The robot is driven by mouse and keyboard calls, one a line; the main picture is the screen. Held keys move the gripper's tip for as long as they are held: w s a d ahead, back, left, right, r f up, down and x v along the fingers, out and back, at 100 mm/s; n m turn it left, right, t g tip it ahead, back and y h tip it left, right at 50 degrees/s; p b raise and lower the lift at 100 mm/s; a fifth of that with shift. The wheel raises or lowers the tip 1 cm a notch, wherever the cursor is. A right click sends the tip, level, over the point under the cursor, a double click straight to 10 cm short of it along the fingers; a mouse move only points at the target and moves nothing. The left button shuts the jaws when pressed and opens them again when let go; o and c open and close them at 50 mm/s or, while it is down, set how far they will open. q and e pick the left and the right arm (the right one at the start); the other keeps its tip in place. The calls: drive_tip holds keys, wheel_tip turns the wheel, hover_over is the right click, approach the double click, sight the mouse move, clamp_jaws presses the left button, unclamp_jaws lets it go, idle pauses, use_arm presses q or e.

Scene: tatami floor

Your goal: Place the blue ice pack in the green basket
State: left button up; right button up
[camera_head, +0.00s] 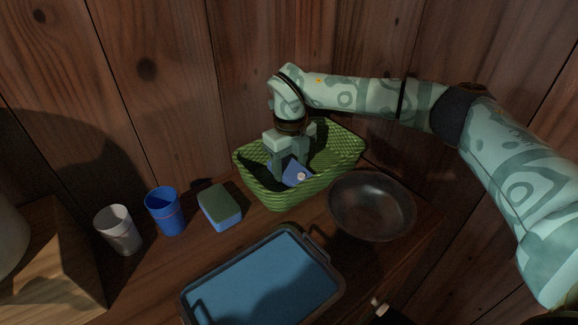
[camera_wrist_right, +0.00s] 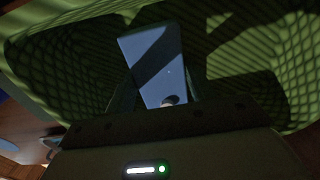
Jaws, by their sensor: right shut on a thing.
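The green basket (camera_head: 322,185) stands at the back of the wooden surface, against the plank wall. The blue ice pack (camera_head: 297,176) is inside the basket's opening, tilted. My right gripper (camera_head: 290,160) reaches down into the basket from above and is shut on the ice pack. In the right wrist view the ice pack (camera_wrist_right: 155,62) is held between the fingers, with the basket's woven wall (camera_wrist_right: 60,75) around it. I cannot tell whether the pack touches the basket's bottom. My left gripper is not in view.
A dark round bowl (camera_head: 372,207) stands close to the basket's right side. A blue tray (camera_head: 265,285) lies in front. A green-and-blue sponge (camera_head: 220,207), a blue cup (camera_head: 165,211) and a whitish cup (camera_head: 119,230) stand to the left.

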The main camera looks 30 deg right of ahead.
sight(290, 168)
drive_tip(key=o, duration=1.2)
drive_tip(key=shift+f, duration=0.1)
drive_tip(key=shift+r, duration=0.25)
wheel_tip(290, 168, up, 4)
drive_tip(key=shift+f+p, duration=0.25)
drive_tip(key=shift+p, duration=0.65)
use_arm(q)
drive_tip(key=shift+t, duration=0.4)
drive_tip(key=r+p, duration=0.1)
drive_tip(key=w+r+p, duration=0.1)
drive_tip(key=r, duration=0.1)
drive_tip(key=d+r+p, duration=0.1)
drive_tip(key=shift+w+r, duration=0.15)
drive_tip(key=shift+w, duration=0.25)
use_arm(e)
wheel_tip(290, 168, up, 8)
drive_tip(key=shift+r, duration=0.15)
